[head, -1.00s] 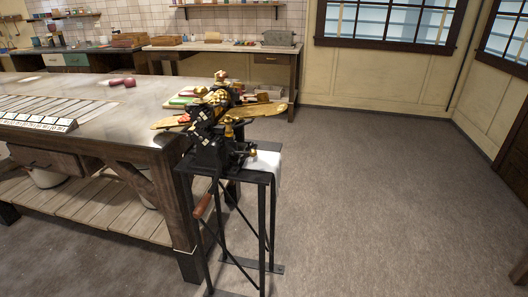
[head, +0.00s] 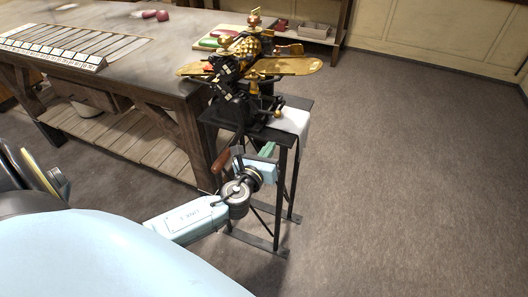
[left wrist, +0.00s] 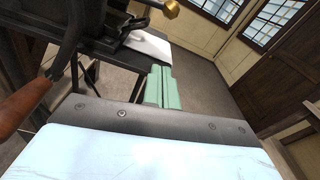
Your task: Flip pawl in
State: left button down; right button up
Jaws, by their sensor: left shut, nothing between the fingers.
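The drop roller machine (head: 240,85), black with brass parts, stands on a narrow black metal stand. I cannot pick out the pawl for certain. My left gripper (head: 268,149) is shut and empty, its green fingers just below the stand's top, near the front legs. In the left wrist view the two green fingers (left wrist: 158,86) lie together, pointing toward the stand. A crank with a wooden handle (head: 221,160) hangs left of my gripper; the handle (left wrist: 22,112) also shows at the left of the wrist view. A brass knob (left wrist: 172,8) shows above the fingers. My right gripper is out of view.
A white cloth (head: 294,119) lies on the stand's right side. The large workbench (head: 150,62) stands to the left, with a tray of slats on it. Stand legs and a low crossbar (head: 255,243) are close to my left arm. The floor to the right is clear.

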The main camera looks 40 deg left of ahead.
pick_arm(q)
jog(key=w+a+r+p, duration=0.1)
jog(key=w+a+r, duration=0.1)
jog(key=w, duration=0.3)
jog(key=shift+w+r+p, duration=0.2)
jog(key=shift+r+p, duration=0.2)
jog(key=shift+r, duration=0.3)
